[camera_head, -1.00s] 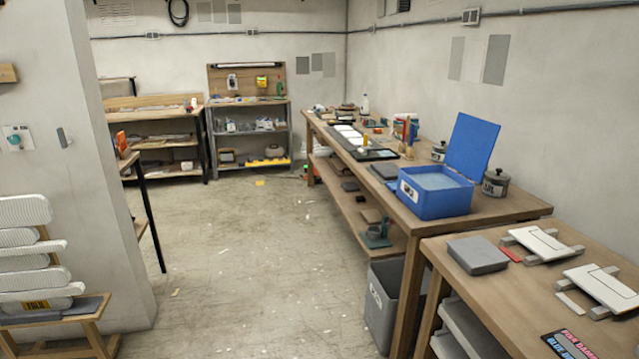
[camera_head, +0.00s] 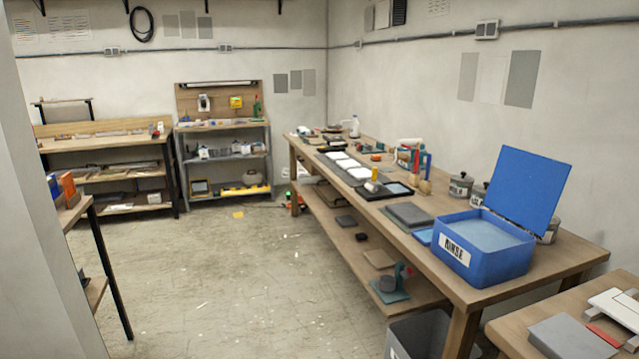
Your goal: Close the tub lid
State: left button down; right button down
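A blue tub (camera_head: 483,262) with a white label on its front stands on the near end of the long wooden workbench at the right. Its blue lid (camera_head: 528,190) stands open, tilted up at the back right side of the tub. The tub holds a pale blue, flat surface that looks like liquid. Neither of my grippers shows in the head view.
The long workbench (camera_head: 462,288) runs along the right wall with trays, tools and grey canisters (camera_head: 461,186). A grey bin (camera_head: 418,338) stands on the floor below its near end. A second table (camera_head: 512,330) is at the lower right. The middle floor (camera_head: 250,290) is clear.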

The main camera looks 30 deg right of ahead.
aim_at(525, 189)
jog(key=i+z, duration=0.25)
jog(key=i, duration=0.15)
jog(key=i+j+z, duration=0.5)
jog(key=i, duration=0.2)
jog(key=l, duration=0.1)
